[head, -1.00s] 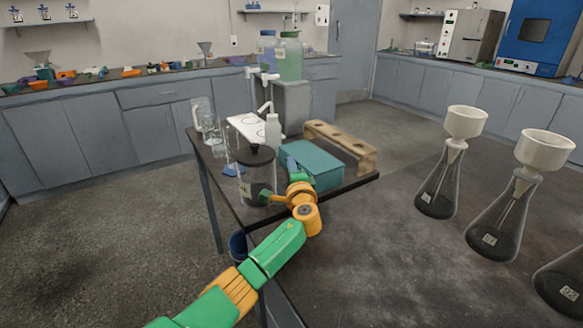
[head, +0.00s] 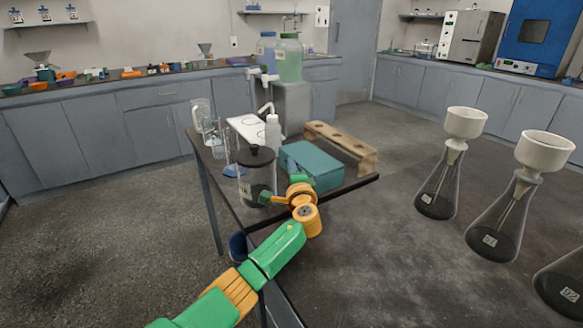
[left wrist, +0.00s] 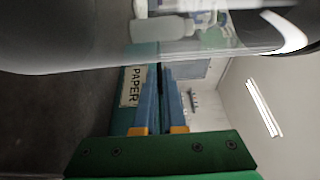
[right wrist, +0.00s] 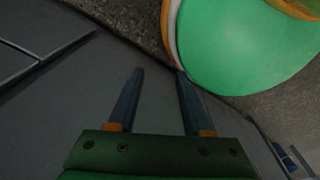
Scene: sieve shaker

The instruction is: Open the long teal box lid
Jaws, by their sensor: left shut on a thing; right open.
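The long teal box (head: 318,167) lies on the dark side table, and its lid looks closed. In the left wrist view the box (left wrist: 120,122) shows a white label reading PAPER (left wrist: 133,86). My left gripper (head: 299,180) is at the near left end of the box. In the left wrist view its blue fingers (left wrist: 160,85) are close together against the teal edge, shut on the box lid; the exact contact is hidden. My right gripper (right wrist: 158,95) is open and empty, seen only in the right wrist view.
A clear jar with a black lid (head: 257,178) stands close left of my left gripper. A white bottle (head: 273,132) and glassware are behind it. A wooden rack (head: 342,146) stands right behind the box.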

